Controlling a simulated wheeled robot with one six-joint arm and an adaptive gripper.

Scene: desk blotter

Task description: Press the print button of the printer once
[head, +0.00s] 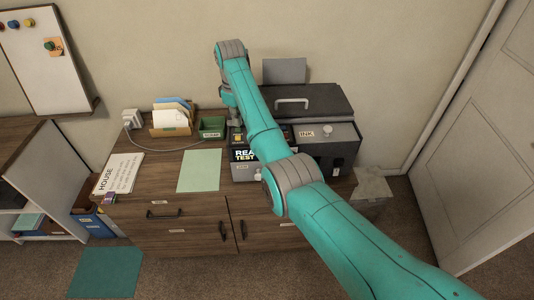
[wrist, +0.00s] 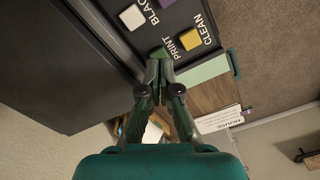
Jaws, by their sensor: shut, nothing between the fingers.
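The dark printer (head: 325,100) stands on the wooden cabinet, partly hidden behind my arm. In the wrist view its control panel (wrist: 178,14) carries a green button (wrist: 158,51) beside the word PRINT, a yellow button (wrist: 190,39) beside CLEAN and a whitish button (wrist: 132,17) beside BLACK. My gripper (wrist: 160,62) is shut and empty, its fingertips right at the green button and covering part of it. I cannot tell whether they touch it. In the head view the gripper is at the panel's left end, mostly hidden by the arm; the yellow button (head: 238,138) shows there.
A green tray (head: 212,127) and a file holder (head: 171,121) stand left of the printer. A pale green sheet (head: 199,170) lies on the cabinet top in front of them. A HOUSE sign (head: 118,173) is further left. A door (head: 475,140) is at right.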

